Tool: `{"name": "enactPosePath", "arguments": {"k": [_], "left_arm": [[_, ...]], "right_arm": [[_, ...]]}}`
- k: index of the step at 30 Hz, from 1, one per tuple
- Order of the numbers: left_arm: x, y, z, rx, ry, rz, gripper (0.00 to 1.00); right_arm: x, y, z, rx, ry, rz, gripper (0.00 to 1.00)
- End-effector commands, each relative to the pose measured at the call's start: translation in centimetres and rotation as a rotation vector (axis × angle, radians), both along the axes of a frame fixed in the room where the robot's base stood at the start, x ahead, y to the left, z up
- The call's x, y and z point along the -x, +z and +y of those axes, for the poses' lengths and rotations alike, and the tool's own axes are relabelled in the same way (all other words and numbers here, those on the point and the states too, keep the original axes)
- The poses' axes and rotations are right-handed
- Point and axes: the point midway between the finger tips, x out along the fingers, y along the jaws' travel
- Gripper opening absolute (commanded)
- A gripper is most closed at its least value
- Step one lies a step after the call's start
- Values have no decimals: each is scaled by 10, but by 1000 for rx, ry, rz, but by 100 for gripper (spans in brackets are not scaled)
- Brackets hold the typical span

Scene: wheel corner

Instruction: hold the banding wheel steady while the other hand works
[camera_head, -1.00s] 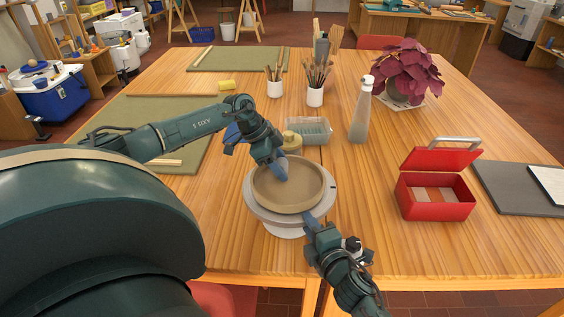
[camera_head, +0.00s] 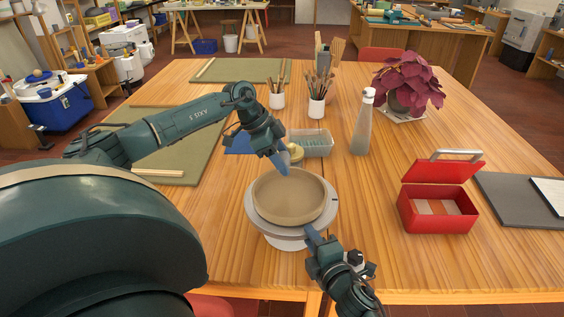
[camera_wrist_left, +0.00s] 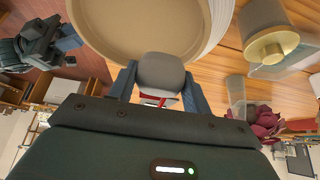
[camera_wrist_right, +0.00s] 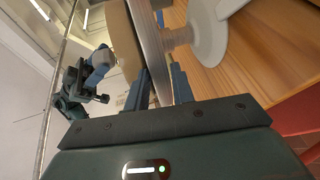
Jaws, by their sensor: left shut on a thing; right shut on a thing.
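The grey banding wheel (camera_head: 254,212) stands near the table's front edge and carries a shallow tan clay bowl (camera_head: 290,200). My right gripper (camera_head: 311,232) is at the wheel's near right edge. In the right wrist view its fingers lie on either side of the wheel's disc (camera_wrist_right: 148,40), shut on its edge. My left gripper (camera_head: 284,168) is above the bowl's far rim. In the left wrist view it is shut on a small grey rounded piece (camera_wrist_left: 160,72), close to the bowl (camera_wrist_left: 150,28). Whether this piece touches the bowl is unclear.
Behind the wheel are a lidded jar (camera_head: 296,152), a clear tray (camera_head: 318,143) and a tall bottle (camera_head: 362,125). An open red box (camera_head: 436,206) stands to the right. Cups of tools (camera_head: 316,105) and a potted plant (camera_head: 408,85) are farther back.

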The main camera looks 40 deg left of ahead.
Motion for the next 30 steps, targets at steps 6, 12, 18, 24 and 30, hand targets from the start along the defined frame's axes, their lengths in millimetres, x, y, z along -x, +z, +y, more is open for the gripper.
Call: {"name": "enactPosePath", "arguments": {"k": [6, 12, 18, 24, 30], "left_arm": [[0, 0, 0, 1, 0, -2, 23], [-1, 0, 0, 1, 0, -2, 23], [-1, 0, 0, 1, 0, -3, 23], [-1, 1, 0, 1, 0, -3, 23], [-1, 7, 0, 1, 0, -3, 23]], "right_arm": [[-1, -10, -5, 20, -8, 6, 0], [-1, -9, -5, 17, -8, 6, 36], [-1, -5, -3, 11, -5, 3, 50], [0, -3, -2, 6, -3, 2, 50], [5, 1, -14, 7, -4, 2, 50]]}}
